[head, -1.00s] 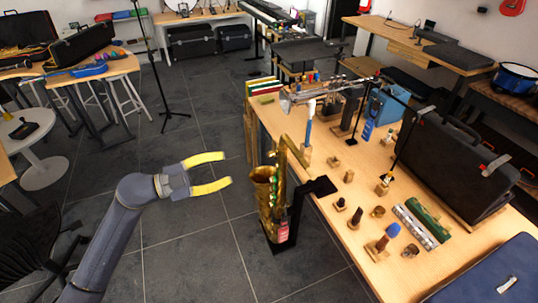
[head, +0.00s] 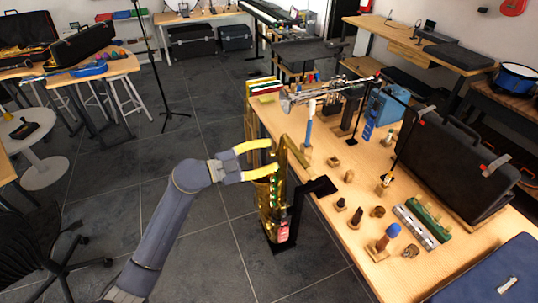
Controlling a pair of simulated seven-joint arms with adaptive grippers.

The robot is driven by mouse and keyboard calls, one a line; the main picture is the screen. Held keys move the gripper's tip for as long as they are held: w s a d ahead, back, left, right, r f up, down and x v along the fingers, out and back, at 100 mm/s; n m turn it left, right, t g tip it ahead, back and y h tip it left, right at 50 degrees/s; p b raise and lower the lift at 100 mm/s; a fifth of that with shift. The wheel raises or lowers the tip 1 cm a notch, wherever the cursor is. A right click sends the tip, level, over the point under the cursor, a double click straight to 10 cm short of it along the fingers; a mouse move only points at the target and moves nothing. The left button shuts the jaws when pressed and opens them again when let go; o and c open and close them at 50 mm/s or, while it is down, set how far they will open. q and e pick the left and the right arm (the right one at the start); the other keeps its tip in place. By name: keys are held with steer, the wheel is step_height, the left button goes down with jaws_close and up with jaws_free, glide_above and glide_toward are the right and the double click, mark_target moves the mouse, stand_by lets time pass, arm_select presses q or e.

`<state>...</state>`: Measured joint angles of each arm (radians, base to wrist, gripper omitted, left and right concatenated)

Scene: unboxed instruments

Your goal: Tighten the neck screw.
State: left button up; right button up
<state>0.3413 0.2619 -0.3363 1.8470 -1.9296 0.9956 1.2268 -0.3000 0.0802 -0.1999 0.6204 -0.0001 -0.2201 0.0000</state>
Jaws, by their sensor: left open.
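A brass saxophone (head: 273,215) stands upright on a black stand at the left edge of the wooden table. Its neck (head: 297,152) rises at the top and leans toward the table. The neck screw is too small to make out. My left gripper (head: 273,159) has yellow fingers and is open. Its fingertips are at the upper part of the saxophone, in front of the bell and close to the neck's base; I cannot tell whether they touch it. My right gripper is not in view.
The wooden table (head: 330,215) holds small mouthpieces and blocks, a trumpet (head: 320,92) on a stand, and a black case (head: 450,165) at the right. A blue case (head: 495,275) lies at the front right.

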arm_select(q)
steer(key=shift+c, duration=0.4)
jaws_close()
